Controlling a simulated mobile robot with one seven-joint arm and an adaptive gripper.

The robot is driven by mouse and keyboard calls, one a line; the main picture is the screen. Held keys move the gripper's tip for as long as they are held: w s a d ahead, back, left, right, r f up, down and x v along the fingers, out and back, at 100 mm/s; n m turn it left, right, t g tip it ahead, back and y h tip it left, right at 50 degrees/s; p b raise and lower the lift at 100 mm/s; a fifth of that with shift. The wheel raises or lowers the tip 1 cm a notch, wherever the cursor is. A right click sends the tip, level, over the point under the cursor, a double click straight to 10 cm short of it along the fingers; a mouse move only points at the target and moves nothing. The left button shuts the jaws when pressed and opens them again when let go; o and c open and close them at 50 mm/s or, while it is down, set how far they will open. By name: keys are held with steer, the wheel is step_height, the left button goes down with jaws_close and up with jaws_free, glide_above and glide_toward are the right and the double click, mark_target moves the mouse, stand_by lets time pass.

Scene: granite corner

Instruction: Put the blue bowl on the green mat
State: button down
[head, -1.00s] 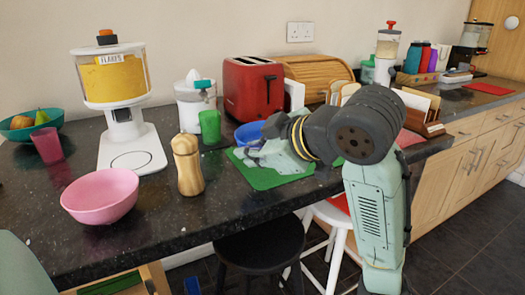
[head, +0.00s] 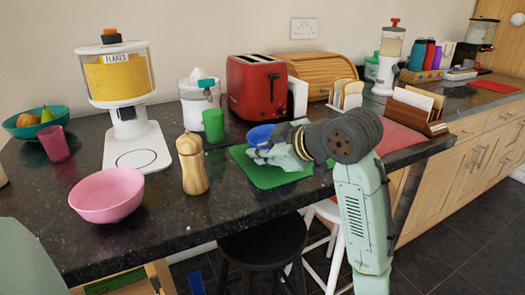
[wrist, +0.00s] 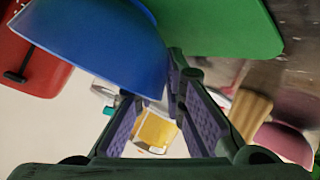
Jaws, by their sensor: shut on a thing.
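The blue bowl (head: 260,134) is just beyond the back edge of the green mat (head: 268,178) in the head view, partly behind my gripper (head: 262,155). The mat lies flat on the dark counter. In the wrist view the bowl (wrist: 95,40) fills the upper left, with the mat (wrist: 228,28) beside it at the upper right. My gripper's fingers (wrist: 158,92) are at the bowl's rim, shut on it. The bowl looks about level; I cannot tell whether its base touches the counter.
A green cup (head: 213,125) and red toaster (head: 257,88) stand behind the mat's left part. A wooden mill (head: 192,165) and pink bowl (head: 107,196) stand to the left. A letter rack (head: 420,110) is right of my arm. The mat's visible surface is clear.

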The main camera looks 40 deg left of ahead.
steer(key=shift+f, duration=0.15)
steer(key=c, duration=1.7)
jaws_free()
steer(key=shift+o, duration=0.2)
